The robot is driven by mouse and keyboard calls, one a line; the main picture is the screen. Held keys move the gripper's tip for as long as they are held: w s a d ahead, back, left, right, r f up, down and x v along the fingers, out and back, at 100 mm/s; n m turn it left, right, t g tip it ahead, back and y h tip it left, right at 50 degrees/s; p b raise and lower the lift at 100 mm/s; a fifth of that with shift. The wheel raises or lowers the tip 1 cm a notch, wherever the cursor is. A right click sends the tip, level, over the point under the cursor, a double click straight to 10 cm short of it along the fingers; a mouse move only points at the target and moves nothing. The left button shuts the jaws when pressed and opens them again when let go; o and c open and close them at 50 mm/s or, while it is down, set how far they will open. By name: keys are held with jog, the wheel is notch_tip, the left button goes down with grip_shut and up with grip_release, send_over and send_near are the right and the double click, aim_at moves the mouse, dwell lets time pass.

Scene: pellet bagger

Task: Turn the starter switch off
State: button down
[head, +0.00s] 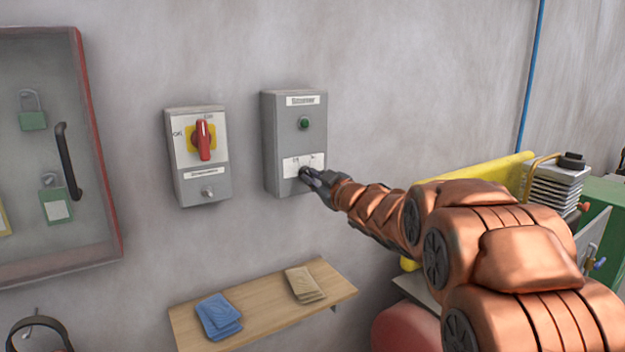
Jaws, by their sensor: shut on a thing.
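The starter box (292,113) is a grey box on the wall with a label at its top and a green button or lamp (304,124). A white plate (290,167) with small markings sits on its lower front. My gripper (307,174) is at this plate, shut on the dark starter switch, which is mostly hidden by the fingers. The switch's position cannot be made out. My copper-coloured arm reaches in from the lower right.
Left of the starter is a grey isolator box (188,185) with a red handle (203,141) on a yellow plate. A padlock cabinet (98,150) hangs at the far left. Below is a wooden shelf (262,307) with blue cloths (218,316) and tan cloths (304,285). Machinery (555,185) stands at right.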

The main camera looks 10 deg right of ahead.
jog(key=c, duration=1.2)
grip_release()
jog(key=shift+s, duration=0.1)
jog(key=shift+v, duration=5.95)
jog(key=shift+r, duration=0.1)
